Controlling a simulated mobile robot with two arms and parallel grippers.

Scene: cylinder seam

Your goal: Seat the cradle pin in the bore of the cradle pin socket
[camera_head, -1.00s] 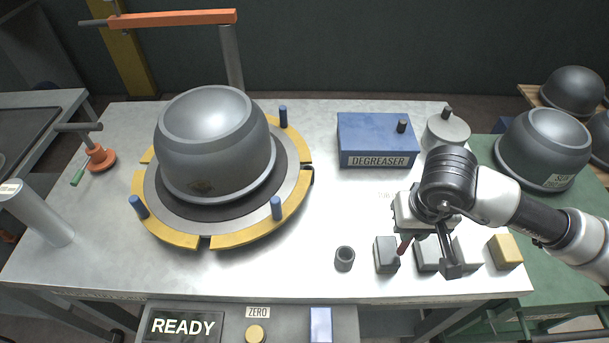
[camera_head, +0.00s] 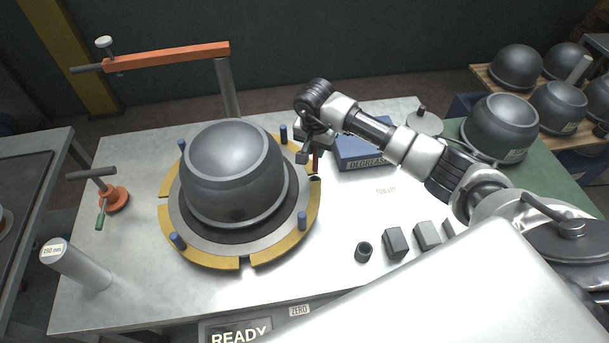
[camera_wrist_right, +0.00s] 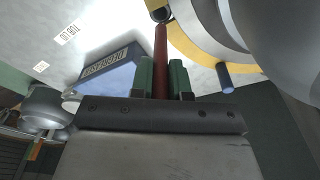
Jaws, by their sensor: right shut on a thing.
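My right gripper (camera_head: 314,152) is shut on a dark red pin, the cradle pin (camera_head: 316,163), at the right edge of the cradle ring. The pin points downward and also shows between the green fingers in the right wrist view (camera_wrist_right: 161,50). The dark round cradle pin socket (camera_head: 315,178) sits at the ring's right edge, just below the pin. In the right wrist view the socket (camera_wrist_right: 161,15) shows at the pin's far end. I cannot tell whether the tip is above the bore or inside it. My left gripper is not in view.
A grey dome (camera_head: 230,170) stands on the yellow-segmented ring (camera_head: 205,252), with several upright blue pins (camera_head: 302,221) around it. A blue degreaser box (camera_head: 362,155) is close right of my gripper. A small dark cup (camera_head: 363,252) and grey blocks (camera_head: 397,243) stand at the front right.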

